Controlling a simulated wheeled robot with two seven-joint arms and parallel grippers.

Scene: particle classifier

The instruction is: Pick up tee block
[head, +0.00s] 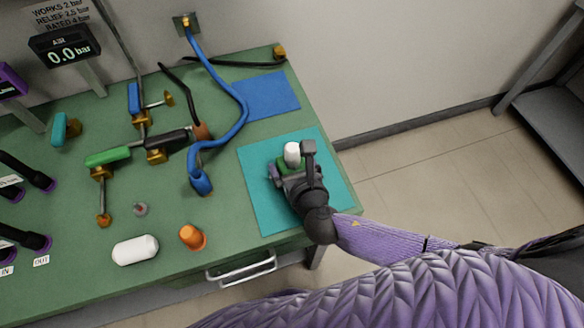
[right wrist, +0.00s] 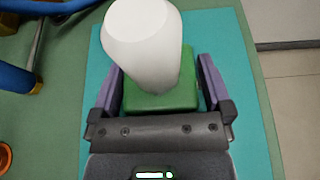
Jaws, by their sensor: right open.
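The tee block appears to be the green block (head: 283,160) with a white cylinder (head: 292,153) standing up from it, on the teal mat (head: 262,215). My right gripper (head: 289,163) is low over the mat at the block. In the right wrist view the green block (right wrist: 178,97) lies between the two purple fingers of my right gripper (right wrist: 162,86), with a gap on each side. The white cylinder (right wrist: 145,45) rises toward the camera and hides part of the block. My left gripper is out of view.
A blue mat (head: 268,95) lies behind the teal one. A blue hose (head: 240,105) curves left of the mats. Valves and fittings, a white capsule (head: 135,250) and an orange cap (head: 193,237) occupy the green bench at left. The bench's right edge is close by the teal mat.

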